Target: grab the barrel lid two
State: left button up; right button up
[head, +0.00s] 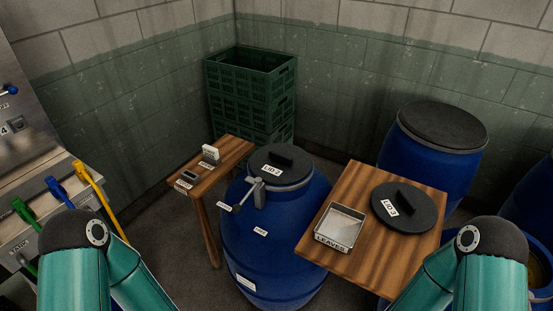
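A round black lid (404,208) with a raised bar handle and a white label lies flat on the right wooden table (349,178). Its label seems to read LID 2. Another black lid (283,166) with a bar handle and a white label sits on top of the blue barrel (275,235) in the middle, with a metal clamp (257,193) at its front rim. The number on that label is too small to be sure of. My two teal arms show at the bottom left and bottom right. Neither gripper is in view.
A metal tray labelled LEAVES (340,228) lies left of the right table's lid. A small wooden table (213,173) stands left of the barrel. Green crates (251,91) are stacked behind. A closed blue barrel (435,145) stands behind right. A panel with coloured levers (55,190) is left.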

aim_at(278, 164)
jog(key=z, duration=0.55)
jog(key=i, duration=0.2)
jog(key=u, duration=2.9)
jog(key=k, duration=1.05)
jog(key=z, duration=1.15)
jog(key=i, duration=0.95)
jog(key=u, duration=0.25)
